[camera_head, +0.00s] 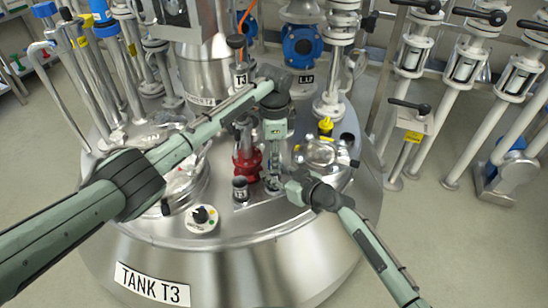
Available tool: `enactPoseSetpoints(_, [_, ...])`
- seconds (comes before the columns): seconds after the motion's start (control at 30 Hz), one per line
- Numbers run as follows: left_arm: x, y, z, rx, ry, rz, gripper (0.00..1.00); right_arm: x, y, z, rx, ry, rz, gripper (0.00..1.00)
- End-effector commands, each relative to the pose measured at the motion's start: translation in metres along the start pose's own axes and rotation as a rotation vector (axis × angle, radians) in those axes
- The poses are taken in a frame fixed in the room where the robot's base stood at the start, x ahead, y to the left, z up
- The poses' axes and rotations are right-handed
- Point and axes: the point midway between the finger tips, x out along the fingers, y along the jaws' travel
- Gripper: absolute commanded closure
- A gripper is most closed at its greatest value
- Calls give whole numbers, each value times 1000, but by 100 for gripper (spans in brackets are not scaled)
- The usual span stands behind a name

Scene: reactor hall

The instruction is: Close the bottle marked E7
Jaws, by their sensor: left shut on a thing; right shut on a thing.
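My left arm reaches over the tank, and my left gripper (272,172) points down above the tank lid, shut. It seems to be on a bottle's cap, but the fingers hide it. My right gripper (284,186) comes in from the right, low and close under the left fingertips. It is shut, seemingly on the bottle's body. The bottle is almost wholly hidden between the two grippers, and I cannot read an E7 mark anywhere. Whether cap and bottle touch cannot be told.
The steel tank lid (250,222) is crowded. A red valve (246,160) and a short dark-topped fitting (240,187) stand just left of the grippers. A round sight glass (320,151) and a yellow part (325,125) are to the right. A control knob (202,216) is at front left.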

Motion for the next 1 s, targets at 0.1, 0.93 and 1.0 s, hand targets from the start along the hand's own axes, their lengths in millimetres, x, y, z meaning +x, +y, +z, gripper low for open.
enactPoseSetpoints(0.1, [0,0,0,-1,0,1,100,0,0,0,0,0,1,100])
enactPoseSetpoints(0.93, [-38,-1,0,-4,1,-2,51,0,0,0,0,-1,0,100])
enactPoseSetpoints(1.0, [-43,0,0,-5,1,-1,51,0,0,0,0,0,0,100])
